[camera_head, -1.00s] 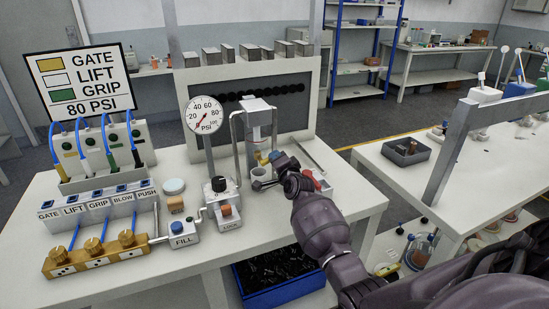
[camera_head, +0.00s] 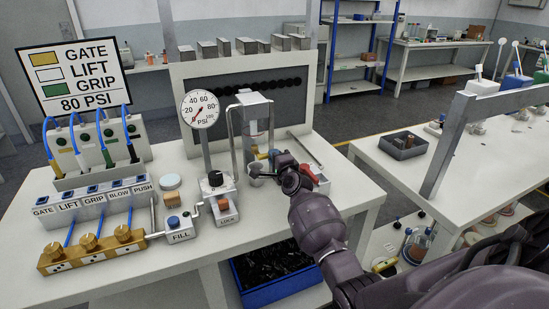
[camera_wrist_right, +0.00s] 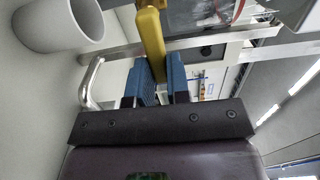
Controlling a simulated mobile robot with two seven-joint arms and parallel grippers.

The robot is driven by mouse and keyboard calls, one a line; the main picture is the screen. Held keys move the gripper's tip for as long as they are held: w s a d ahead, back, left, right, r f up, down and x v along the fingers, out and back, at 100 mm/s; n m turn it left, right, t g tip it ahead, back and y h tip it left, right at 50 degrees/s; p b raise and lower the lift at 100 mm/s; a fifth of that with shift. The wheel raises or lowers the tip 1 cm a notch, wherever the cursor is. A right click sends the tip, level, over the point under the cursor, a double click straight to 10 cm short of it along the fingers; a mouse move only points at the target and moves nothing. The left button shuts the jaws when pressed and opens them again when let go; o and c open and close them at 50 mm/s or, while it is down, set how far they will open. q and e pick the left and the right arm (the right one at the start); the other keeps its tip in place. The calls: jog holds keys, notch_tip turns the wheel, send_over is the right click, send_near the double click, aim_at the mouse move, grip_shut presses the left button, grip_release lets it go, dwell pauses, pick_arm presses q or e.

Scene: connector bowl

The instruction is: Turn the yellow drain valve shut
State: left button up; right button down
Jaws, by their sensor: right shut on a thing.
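The yellow drain valve (camera_wrist_right: 151,40) shows in the right wrist view as a yellow lever whose lower end lies between my right gripper's blue finger pads (camera_wrist_right: 160,80). The gripper is shut on it. In the head view only a small yellow part (camera_head: 262,156) shows beside the press, and my right gripper (camera_head: 270,174) is in front of it, hiding most of the valve. My left gripper is in neither view.
A white cup (camera_wrist_right: 58,22) stands close to the gripper; it also shows in the head view (camera_head: 256,168). A metal-tube frame (camera_head: 232,125), a PSI gauge (camera_head: 200,108) and a LOCK block (camera_head: 227,212) stand to the left. A blue bin (camera_head: 270,280) sits below the table.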

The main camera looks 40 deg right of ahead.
jog(key=c, duration=1.1)
grip_release()
jog(key=p+v, duration=0.1)
jog(key=v, duration=1)
jog(key=shift+d, duration=0.1)
jog(key=shift+w, duration=0.1)
